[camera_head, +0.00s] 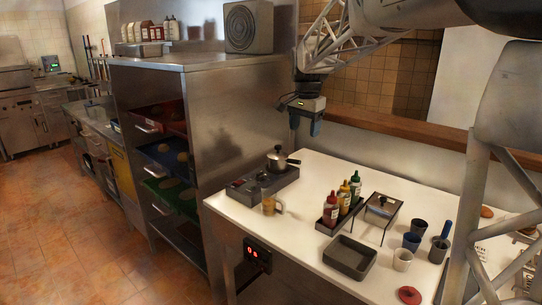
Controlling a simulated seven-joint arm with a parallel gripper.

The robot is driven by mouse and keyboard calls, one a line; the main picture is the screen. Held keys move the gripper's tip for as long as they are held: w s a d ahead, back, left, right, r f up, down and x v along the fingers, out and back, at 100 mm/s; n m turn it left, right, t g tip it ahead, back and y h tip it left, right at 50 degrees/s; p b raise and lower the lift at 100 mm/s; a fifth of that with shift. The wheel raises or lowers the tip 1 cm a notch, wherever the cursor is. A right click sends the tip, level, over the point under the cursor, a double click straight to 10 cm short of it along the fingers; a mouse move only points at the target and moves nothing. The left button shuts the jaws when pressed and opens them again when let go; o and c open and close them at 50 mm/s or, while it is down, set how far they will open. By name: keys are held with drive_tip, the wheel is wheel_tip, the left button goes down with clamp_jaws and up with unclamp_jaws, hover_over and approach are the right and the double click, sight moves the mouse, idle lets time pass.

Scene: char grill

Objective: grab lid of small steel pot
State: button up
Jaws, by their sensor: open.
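The small steel pot (279,164) stands on a dark hob (252,185) at the left back of the white table. Its lid (277,151) appears to be on top, with a dark knob; a handle sticks out to the right. My gripper (302,117) is open, above and a little right of the pot in the picture, clearly apart from it. Its fingers are small and dark here, and nothing shows between them.
A glass mug (271,205) stands before the hob. A bottle caddy (338,211), a lidded metal box (381,211), a grey tray (350,257) and several cups (411,241) lie rightward. A tall steel cabinet (235,110) rises left of the table.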

drive_tip(key=w+a+f+m, duration=0.1)
drive_tip(key=w+f+m, duration=0.1)
drive_tip(key=w, duration=0.7)
drive_tip(key=w+a+f+m, duration=0.1)
drive_tip(key=w+f, duration=0.1)
drive_tip(key=w, duration=0.6)
drive_tip(key=m+g, duration=0.1)
drive_tip(key=m, duration=0.3)
hover_over(278, 146)
drive_tip(key=f, duration=0.8)
drive_tip(key=shift+s+d+f, duration=0.1)
drive_tip(key=shift+s+d, duration=0.05)
drive_tip(key=shift+s, duration=0.05)
drive_tip(key=shift+w+f, duration=0.3)
drive_tip(key=shift+w, duration=0.1)
drive_tip(key=shift+f, duration=0.1)
drive_tip(key=shift+f, duration=1.2)
drive_tip(key=shift+f, duration=0.1)
drive_tip(key=shift+f, duration=2.5)
